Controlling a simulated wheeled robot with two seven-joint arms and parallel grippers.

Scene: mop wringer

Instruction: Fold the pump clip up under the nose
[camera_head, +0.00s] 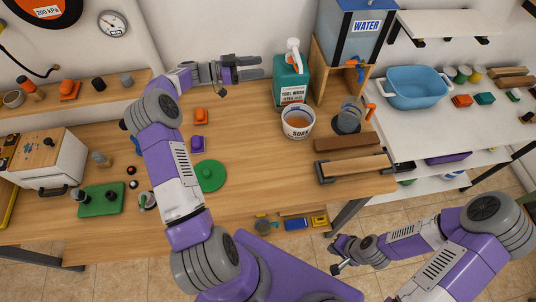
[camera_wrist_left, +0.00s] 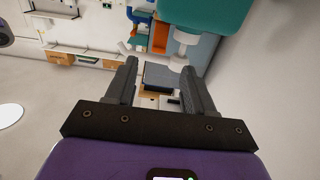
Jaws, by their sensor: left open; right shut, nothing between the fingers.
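The pump bottle (camera_head: 290,88) is teal with a white label and stands near the back wall. Its white pump head (camera_head: 292,45) is on top, with a small orange part near its neck. I cannot make out the clip's position clearly. In the left wrist view the teal bottle (camera_wrist_left: 205,18) is at the top edge with the white pump (camera_wrist_left: 185,40) beyond the fingers. My right gripper (camera_head: 340,258) is shut and empty, low in front of the bench.
A white soap tub (camera_head: 298,122) stands in front of the bottle. A water tank (camera_head: 355,35) on a wooden stand is close to its right. A grey cup-like part (camera_head: 348,118) and wooden blocks (camera_head: 348,143) lie right. An orange piece (camera_head: 201,116) and green disc (camera_head: 210,176) are left.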

